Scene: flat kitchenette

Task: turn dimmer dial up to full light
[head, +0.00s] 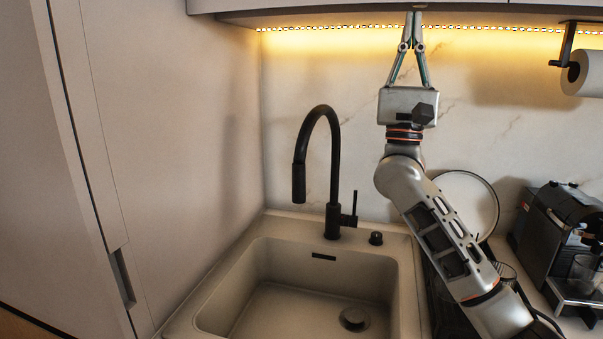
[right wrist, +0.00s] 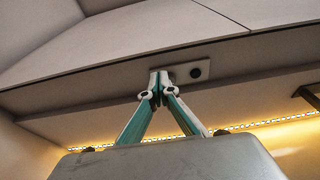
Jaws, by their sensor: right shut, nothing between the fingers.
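My right gripper (head: 413,17) is raised to the underside of the wall cabinet, fingers pointing up. Its fingertips are together with nothing between them. In the right wrist view the closed fingertips (right wrist: 159,78) are in front of the left part of a small pale plate (right wrist: 180,70) under the cabinet. A dark round piece (right wrist: 196,72) shows on the plate, right of the fingertips. I cannot tell whether it is the dimmer dial, or whether the fingertips touch the plate. The light strip (head: 330,28) under the cabinet glows warm yellow. My left gripper is not in view.
Below are a sink (head: 310,290) and a black faucet (head: 333,170). A paper towel roll (head: 585,74) hangs at the upper right. A coffee machine (head: 550,235) and a round plate (head: 480,195) are at the right. A tall cabinet (head: 60,180) stands at the left.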

